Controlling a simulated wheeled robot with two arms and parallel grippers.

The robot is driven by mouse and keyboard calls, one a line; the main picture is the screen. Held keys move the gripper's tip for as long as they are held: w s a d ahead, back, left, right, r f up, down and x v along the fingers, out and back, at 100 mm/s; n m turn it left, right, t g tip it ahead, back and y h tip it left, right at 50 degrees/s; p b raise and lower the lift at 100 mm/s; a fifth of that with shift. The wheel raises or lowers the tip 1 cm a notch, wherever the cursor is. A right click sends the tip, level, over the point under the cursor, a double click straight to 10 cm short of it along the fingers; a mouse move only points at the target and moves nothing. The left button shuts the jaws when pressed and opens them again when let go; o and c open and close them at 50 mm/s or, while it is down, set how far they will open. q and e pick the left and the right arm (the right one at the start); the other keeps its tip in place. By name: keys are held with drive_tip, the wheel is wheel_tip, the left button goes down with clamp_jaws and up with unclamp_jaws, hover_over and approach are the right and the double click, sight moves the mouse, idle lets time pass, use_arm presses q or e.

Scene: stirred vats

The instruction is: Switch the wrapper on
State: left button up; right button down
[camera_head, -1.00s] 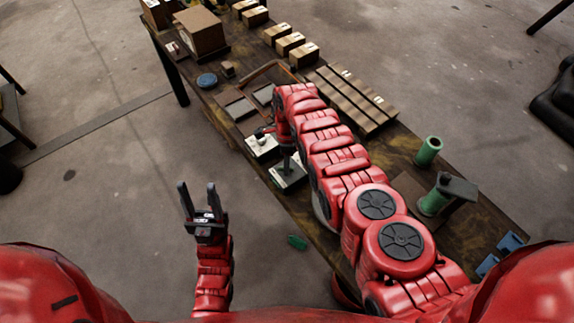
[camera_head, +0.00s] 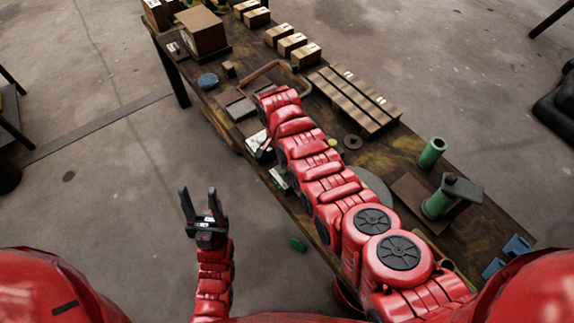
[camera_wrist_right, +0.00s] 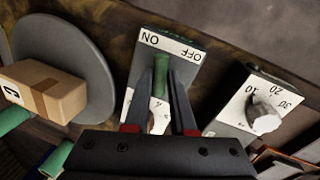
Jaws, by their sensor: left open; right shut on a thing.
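The wrapper's switch box (camera_wrist_right: 184,48) shows in the right wrist view, with a white label reading ON at left and OFF at right. Its green lever (camera_wrist_right: 178,72) stands below the label. My right gripper (camera_wrist_right: 166,72) is shut on this lever, one finger on each side. I cannot tell which way the lever is set. In the head view my right arm hides most of the switch box (camera_head: 280,179) and the right gripper. My left gripper (camera_head: 199,191) is open and empty, over the floor left of the bench.
A dial box (camera_wrist_right: 258,100) marked with numbers stands right of the switch box. At left, a carton (camera_wrist_right: 48,88) rests on a grey round turntable (camera_wrist_right: 75,45). The bench (camera_head: 395,150) also holds several cartons, a tan slatted stack (camera_head: 352,98) and a green post (camera_head: 432,152).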

drive_tip(key=n, duration=0.4)
drive_tip(key=shift+n+t+h, duration=0.3)
drive_tip(key=shift+n+t, duration=0.1)
drive_tip(key=shift+s+n, duration=0.1)
drive_tip(key=shift+n, duration=0.7)
drive_tip(key=c, duration=0.8)
unclamp_jaws()
drive_tip(key=shift+o, duration=0.2)
drive_tip(key=shift+a, duration=0.1)
